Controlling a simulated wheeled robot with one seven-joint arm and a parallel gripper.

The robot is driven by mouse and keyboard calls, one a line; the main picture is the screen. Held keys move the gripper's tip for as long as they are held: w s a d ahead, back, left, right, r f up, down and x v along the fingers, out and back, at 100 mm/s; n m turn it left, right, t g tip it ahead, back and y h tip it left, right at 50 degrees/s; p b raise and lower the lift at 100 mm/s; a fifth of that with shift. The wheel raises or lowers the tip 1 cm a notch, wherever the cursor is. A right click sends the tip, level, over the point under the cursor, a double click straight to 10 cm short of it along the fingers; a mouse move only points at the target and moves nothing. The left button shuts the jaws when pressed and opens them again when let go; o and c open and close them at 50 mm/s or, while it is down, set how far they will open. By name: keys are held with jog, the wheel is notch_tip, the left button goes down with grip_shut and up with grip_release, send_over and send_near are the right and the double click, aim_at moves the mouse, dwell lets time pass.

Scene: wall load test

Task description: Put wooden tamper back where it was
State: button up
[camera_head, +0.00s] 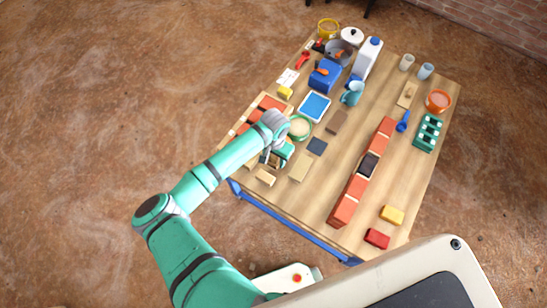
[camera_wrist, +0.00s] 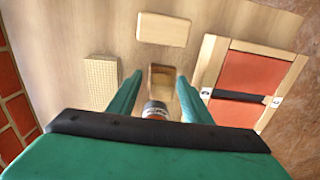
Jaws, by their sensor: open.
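A small brown wooden block, apparently the wooden tamper (camera_wrist: 162,77), shows in the wrist view between my fingers. A round piece with a grey metal ring (camera_wrist: 155,108) stands nearer the camera in line with it. My gripper (camera_wrist: 160,76) is open, with one green finger on each side and a visible gap to the block. I cannot tell whether the fingers touch the round piece. In the head view my gripper (camera_head: 277,156) is low over the table's near left part, and my arm hides the tamper there.
A pale block (camera_wrist: 163,29) lies beyond, a textured block (camera_wrist: 102,82) left, and a wood-framed red panel (camera_wrist: 245,85) right. On the table (camera_head: 325,205) stand a red brick row (camera_head: 345,200), a green-rimmed bowl (camera_head: 300,127) and a blue-framed tray (camera_head: 314,107). The near middle is clear.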

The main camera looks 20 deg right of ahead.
aim_at(273, 157)
jog(key=shift+r, duration=0.15)
notch_tip(273, 157, up, 12)
jog(key=s+d+r+t+h, duration=0.1)
jog(key=d+r+h, duration=0.2)
jog(key=d, duration=0.6)
jog(key=s+d+r+h, duration=0.15)
jog(key=d+h, duration=0.25)
jog(key=d, duration=0.6)
jog(key=w+d+r+n+t+h, duration=0.2)
jog(key=d+r+n+t+h, duration=0.4)
jog(key=r, duration=0.5)
jog(key=s+a+f+n+t+y, duration=0.3)
jog(key=a, duration=0.4)
jog(key=s+a+f+n+t+y, duration=0.2)
jog(key=s+a+f+n+y, duration=0.15)
jog(key=a, duration=0.45)
jog(key=s+a+f+n+t+y, duration=0.2)
jog(key=s+a+f+t+y, duration=0.1)
jog(key=a, duration=0.4)
jog(key=s+a+r+m+y, duration=0.2)
jog(key=s+a+m+y, duration=0.1)
jog(key=s+a, duration=1.4)
jog(key=shift+s+a+r+m, duration=0.25)
jog(key=shift+s+a+m, duration=0.15)
jog(key=shift+m, duration=0.15)
